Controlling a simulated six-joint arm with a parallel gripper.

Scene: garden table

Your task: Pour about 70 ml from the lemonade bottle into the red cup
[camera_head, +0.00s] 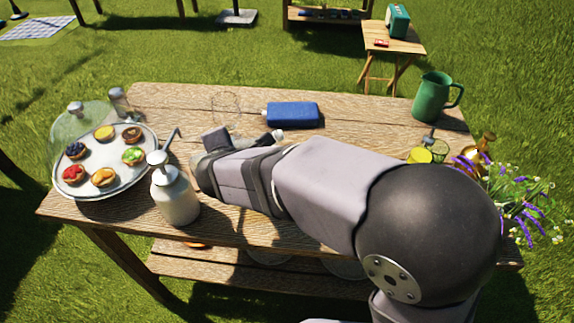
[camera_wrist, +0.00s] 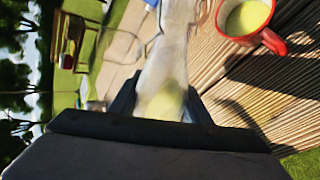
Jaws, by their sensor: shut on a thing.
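My gripper (camera_wrist: 160,108) is shut on the lemonade bottle (camera_wrist: 170,55), a clear bottle with pale yellow liquid showing near the jaws. The wrist view is rolled strongly to the side and the bottle is blurred, so its exact tilt is hard to tell. The red cup (camera_wrist: 274,42) is at the top right of the wrist view, to the right of the bottle and apart from it in the picture. Pale yellow-green liquid shows inside the cup. In the head view my arm hides the cup and most or all of the bottle.
A pump bottle (camera_head: 176,200) stands left of my arm, near the pastry tray (camera_head: 110,188). A blue object (camera_head: 292,115) lies behind the arm. A green pitcher (camera_head: 432,98), yellow item (camera_head: 420,155) and flowers (camera_head: 528,205) are at the right. The table's back left is mostly free.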

